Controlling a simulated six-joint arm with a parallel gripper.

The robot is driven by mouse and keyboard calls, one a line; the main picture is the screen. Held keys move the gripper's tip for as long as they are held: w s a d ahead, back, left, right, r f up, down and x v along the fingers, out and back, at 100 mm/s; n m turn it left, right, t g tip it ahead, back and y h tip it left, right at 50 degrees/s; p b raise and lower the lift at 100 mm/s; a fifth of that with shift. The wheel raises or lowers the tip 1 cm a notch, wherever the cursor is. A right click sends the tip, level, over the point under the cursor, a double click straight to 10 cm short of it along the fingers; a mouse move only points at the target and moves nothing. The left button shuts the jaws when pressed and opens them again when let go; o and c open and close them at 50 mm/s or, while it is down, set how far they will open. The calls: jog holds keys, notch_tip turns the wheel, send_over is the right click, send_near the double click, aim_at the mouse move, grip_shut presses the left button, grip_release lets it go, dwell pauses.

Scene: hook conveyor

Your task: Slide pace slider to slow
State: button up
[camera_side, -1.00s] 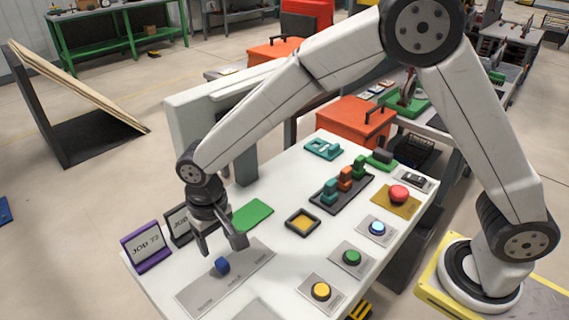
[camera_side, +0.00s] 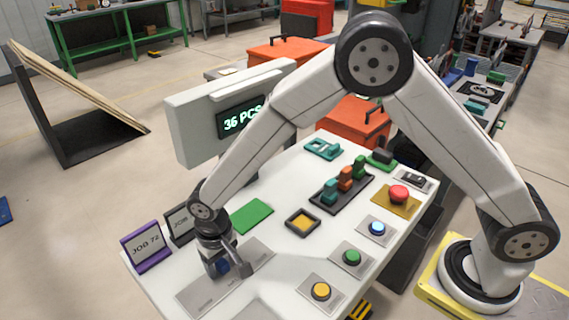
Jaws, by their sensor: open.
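The pace slider is a grey plate (camera_side: 193,297) with a blue knob (camera_side: 223,267) near its middle, at the front left of the white panel. The plate's lettering is too small to read. My gripper (camera_side: 219,269) is open and lowered over the plate. Its fingers are down around the knob and hide part of it. I cannot tell whether the fingers touch the knob.
A purple-framed JOB 72 sign (camera_side: 146,246) and a dark-framed sign (camera_side: 180,222) stand close behind left. A green pad (camera_side: 252,215) lies behind. Yellow (camera_side: 320,291), green (camera_side: 351,257) and blue (camera_side: 377,229) buttons are to the right. A display (camera_side: 240,118) reads 36 PCS.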

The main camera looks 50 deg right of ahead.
grip_shut()
dwell(1.5)
